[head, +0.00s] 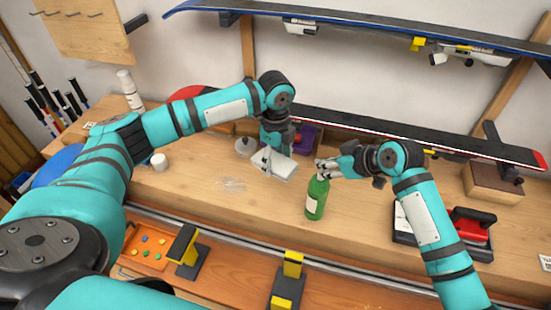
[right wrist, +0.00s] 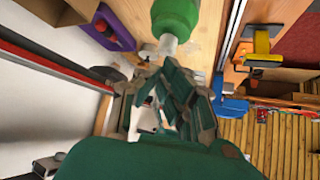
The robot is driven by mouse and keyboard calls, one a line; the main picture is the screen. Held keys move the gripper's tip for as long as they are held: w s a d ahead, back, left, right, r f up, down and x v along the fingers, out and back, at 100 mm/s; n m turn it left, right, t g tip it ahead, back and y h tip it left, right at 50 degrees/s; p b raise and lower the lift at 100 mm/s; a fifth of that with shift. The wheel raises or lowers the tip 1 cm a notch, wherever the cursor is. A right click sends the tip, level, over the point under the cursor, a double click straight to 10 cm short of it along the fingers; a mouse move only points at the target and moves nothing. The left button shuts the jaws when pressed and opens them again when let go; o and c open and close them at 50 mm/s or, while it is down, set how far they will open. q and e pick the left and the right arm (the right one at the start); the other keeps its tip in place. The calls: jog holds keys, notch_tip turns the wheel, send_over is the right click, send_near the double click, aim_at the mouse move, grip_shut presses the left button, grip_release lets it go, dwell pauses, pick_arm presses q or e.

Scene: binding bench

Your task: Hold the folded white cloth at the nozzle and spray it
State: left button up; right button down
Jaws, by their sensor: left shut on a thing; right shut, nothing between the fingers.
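A folded white cloth (head: 284,168) is held in my left gripper (head: 268,160), above the bench and to the left of the green bottle. The green spray bottle (head: 316,198) stands upright on the bench, with a pale label. My right gripper (head: 326,169) is shut and empty beside the bottle's top, on its right side, and partly covers the nozzle. In the right wrist view the green bottle (right wrist: 176,15) and its pale nozzle (right wrist: 168,44) show just beyond the shut fingers. Whether the fingers touch the nozzle I cannot tell. I do not make out the cloth in that view.
A purple holder (head: 305,137) stands behind the cloth. A white jar (head: 159,162) and a white bottle (head: 129,90) stand at the left. A red-handled tool (head: 472,224) sits at the right. A ski (head: 420,140) runs along the back. The front bench left of the green bottle is mostly clear.

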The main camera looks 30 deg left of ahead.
jog(key=shift+f, duration=0.55)
dwell(0.6)
jog(key=shift+r, duration=0.65)
notch_tip(320, 180, up, 7)
dwell(0.7)
jog(key=v, duration=1.2)
jog(key=shift+f, duration=0.1)
dwell(0.5)
